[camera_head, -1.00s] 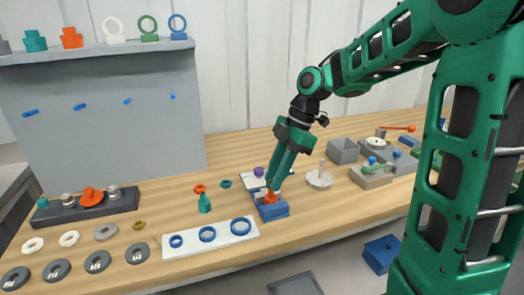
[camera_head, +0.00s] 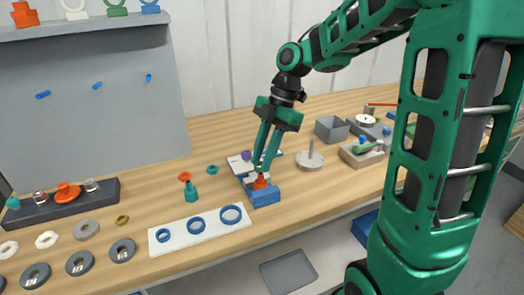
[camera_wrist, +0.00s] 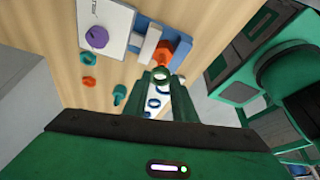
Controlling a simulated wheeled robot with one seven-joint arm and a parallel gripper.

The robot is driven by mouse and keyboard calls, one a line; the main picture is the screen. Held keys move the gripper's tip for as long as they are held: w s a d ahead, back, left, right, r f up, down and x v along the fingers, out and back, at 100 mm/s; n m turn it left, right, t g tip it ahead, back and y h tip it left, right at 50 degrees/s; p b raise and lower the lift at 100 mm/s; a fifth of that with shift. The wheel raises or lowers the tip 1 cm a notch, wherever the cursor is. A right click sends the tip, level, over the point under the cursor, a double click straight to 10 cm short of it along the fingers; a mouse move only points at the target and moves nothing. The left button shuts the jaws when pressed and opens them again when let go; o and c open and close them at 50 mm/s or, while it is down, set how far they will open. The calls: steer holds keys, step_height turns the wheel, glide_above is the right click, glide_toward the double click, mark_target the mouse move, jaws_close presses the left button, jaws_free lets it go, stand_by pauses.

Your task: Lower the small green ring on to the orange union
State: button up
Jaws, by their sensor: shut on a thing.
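The orange union (camera_head: 260,183) stands upright in a blue holder (camera_head: 264,196) near the front of the bench. It also shows in the wrist view (camera_wrist: 165,50), beyond my fingertips. My gripper (camera_head: 258,167) points down, just above the union. In the wrist view my gripper (camera_wrist: 160,78) is shut on a small pale green ring (camera_wrist: 160,72) between the fingertips. The ring is hard to make out in the head view. I cannot tell from these frames whether it touches the union.
A white plate (camera_head: 175,248) with blue rings lies to the left. A teal fitting (camera_head: 190,192), an orange ring (camera_head: 184,176) and a teal ring (camera_head: 212,170) are loose on the bench. A round base with a post (camera_head: 310,160) and a grey bin (camera_head: 331,129) stand to the right.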

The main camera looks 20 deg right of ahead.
steer(key=shift+f, duration=2.25)
steer(key=o, duration=1.1)
steer(key=v, duration=1)
steer(key=shift+w+d+r, duration=0.1)
steer(key=shift+d+r, duration=0.05)
steer(key=shift+r, duration=0.15)
